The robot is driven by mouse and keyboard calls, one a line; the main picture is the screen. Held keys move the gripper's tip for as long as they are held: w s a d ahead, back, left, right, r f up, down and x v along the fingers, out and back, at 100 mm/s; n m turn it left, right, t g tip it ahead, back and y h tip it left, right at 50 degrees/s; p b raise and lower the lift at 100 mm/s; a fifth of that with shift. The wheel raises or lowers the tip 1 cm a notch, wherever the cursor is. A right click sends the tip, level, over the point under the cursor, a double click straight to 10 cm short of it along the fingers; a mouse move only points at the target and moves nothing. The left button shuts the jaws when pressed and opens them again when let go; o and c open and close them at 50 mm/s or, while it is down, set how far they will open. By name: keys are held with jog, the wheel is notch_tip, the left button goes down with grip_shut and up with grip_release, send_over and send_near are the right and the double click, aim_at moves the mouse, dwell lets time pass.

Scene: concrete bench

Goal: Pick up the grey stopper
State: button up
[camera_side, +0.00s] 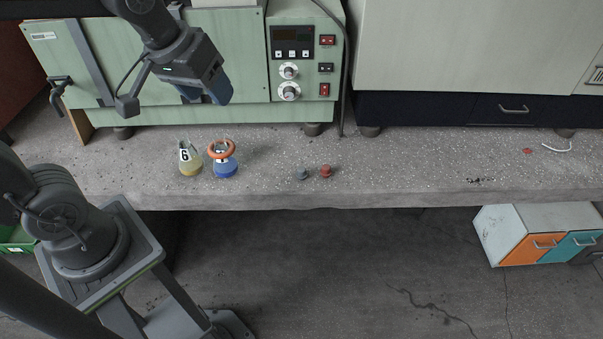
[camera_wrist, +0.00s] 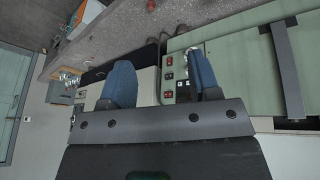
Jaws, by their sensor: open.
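The grey stopper (camera_side: 302,174) stands on the concrete bench, just left of a red stopper (camera_side: 326,171), in the side view. Left of them stand a flask with yellowish contents and a number label (camera_side: 189,158), and a flask with blue contents and an orange ring around its neck (camera_side: 224,160). My gripper (camera_side: 219,92) is raised in front of the green cabinet, up and to the left of the grey stopper and well apart from it. Its two blue fingers (camera_wrist: 163,88) are spread with nothing between them in the wrist view. I cannot make out the grey stopper in the wrist view.
The green oven-like cabinet (camera_side: 180,115) with a control panel (camera_side: 293,42) stands along the back of the bench. A cable hangs right of the panel. The bench top (camera_side: 420,160) right of the stoppers is mostly clear, with a white cord (camera_side: 557,149) far right. The front edge drops to the floor.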

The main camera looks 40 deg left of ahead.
jog(key=w+f+n+g, duration=0.1)
jog(key=w+f+n, duration=0.3)
jog(key=w, duration=0.6)
jog(key=n+g, duration=0.3)
jog(key=n, duration=0.7)
send_over(301, 169)
notch_tip(301, 169, down, 20)
jog(key=shift+n, duration=0.5)
notch_tip(301, 169, down, 8)
jog(key=shift+w+f, duration=0.15)
jog(key=shift+f, duration=3.15)
jog(key=c, duration=1)
